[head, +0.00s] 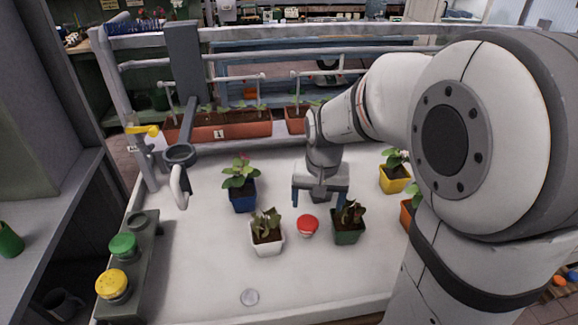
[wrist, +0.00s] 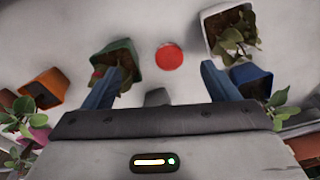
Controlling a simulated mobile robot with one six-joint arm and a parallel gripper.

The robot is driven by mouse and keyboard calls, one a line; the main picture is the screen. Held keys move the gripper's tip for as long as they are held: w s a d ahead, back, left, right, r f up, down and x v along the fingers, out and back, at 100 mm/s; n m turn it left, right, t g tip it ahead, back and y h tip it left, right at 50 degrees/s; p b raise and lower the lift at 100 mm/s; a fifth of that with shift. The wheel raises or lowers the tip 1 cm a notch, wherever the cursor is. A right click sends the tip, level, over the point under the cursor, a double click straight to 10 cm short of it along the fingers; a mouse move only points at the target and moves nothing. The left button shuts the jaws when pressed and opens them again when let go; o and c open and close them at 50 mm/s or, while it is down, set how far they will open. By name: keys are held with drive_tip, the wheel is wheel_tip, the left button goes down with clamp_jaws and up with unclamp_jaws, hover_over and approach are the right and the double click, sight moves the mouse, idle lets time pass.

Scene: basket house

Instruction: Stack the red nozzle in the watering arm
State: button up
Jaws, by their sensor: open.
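The red nozzle (head: 307,226) lies on the white table between the white pot and the dark green pot. It also shows in the wrist view (wrist: 169,55), ahead of and between the fingers. My gripper (head: 320,201) is open and empty, its blue fingers above and behind the nozzle in the head view. In the wrist view my gripper (wrist: 158,88) has its fingers spread wide apart. The watering arm (head: 180,156) is a grey arm with a round ring end and a pale handle, hanging over the table's left side. Its ring looks empty.
A white pot (head: 267,234), a dark green pot (head: 348,222) and a blue pot (head: 243,197) with plants stand close around the nozzle. A grey rack (head: 140,265) at left holds a green nozzle (head: 123,247) and a yellow nozzle (head: 112,285).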

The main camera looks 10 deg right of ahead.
drive_tip(key=m+g, duration=0.1)
drive_tip(key=m, duration=0.1)
hover_over(308, 219)
wheel_tip(308, 219, down, 8)
drive_tip(key=shift+r, duration=0.1)
wheel_tip(308, 219, down, 8)
drive_tip(key=shift+r, duration=0.1)
drive_tip(key=c, duration=1.1)
drive_tip(key=shift+r, duration=0.15)
drive_tip(key=shift+c, duration=0.2)
